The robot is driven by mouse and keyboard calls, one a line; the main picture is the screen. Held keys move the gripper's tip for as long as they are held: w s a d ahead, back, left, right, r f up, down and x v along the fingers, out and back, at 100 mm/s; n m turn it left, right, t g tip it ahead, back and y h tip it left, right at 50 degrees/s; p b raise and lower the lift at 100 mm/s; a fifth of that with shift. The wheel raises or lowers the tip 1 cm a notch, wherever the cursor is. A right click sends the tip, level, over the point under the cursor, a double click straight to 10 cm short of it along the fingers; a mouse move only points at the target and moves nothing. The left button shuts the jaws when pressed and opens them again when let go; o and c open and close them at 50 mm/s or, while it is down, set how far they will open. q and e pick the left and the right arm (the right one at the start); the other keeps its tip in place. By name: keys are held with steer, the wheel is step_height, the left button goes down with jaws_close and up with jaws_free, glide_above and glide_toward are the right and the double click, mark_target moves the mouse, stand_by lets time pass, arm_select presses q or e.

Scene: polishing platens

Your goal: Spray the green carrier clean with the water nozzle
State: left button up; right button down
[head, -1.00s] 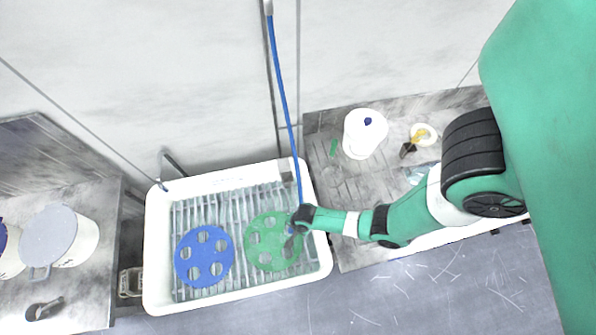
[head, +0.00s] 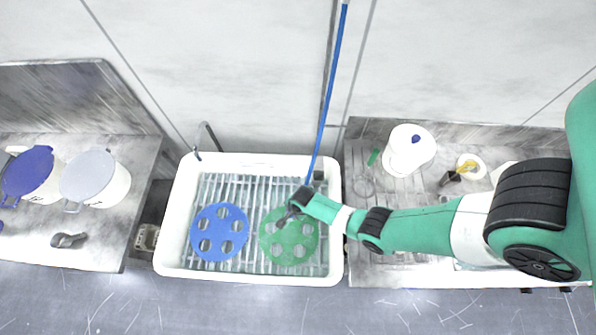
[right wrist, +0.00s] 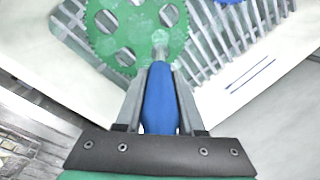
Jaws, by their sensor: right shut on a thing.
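The green carrier (head: 289,247), a toothed disc with round holes, lies on the slatted rack in the white sink (head: 172,243), right of the blue carrier (head: 219,231). My right gripper (head: 292,212) is over the green carrier's upper edge. In the right wrist view my right gripper (right wrist: 160,98) is shut on the blue water nozzle (right wrist: 159,100), whose metal tip points at the green carrier (right wrist: 130,22). In the head view the gripper mostly hides the nozzle. No water jet is clearly visible. My left gripper is not in view.
A blue hose (head: 329,105) hangs down behind the sink to my right gripper. A faucet (head: 207,135) stands at the sink's back left. A white jug (head: 409,150) stands on the right bench. Lidded buckets (head: 95,178) stand on the left bench.

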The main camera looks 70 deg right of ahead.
steer(key=shift+w+d, duration=0.3)
steer(key=shift+w, duration=0.55)
steer(key=w+b, duration=0.1)
steer(key=w+d+b, duration=0.1)
steer(key=w, duration=0.1)
steer(key=w+b, duration=0.1)
steer(key=w, duration=0.1)
steer(key=shift+d, duration=0.35)
step_height(320, 180, up, 5)
steer(key=p, duration=0.5)
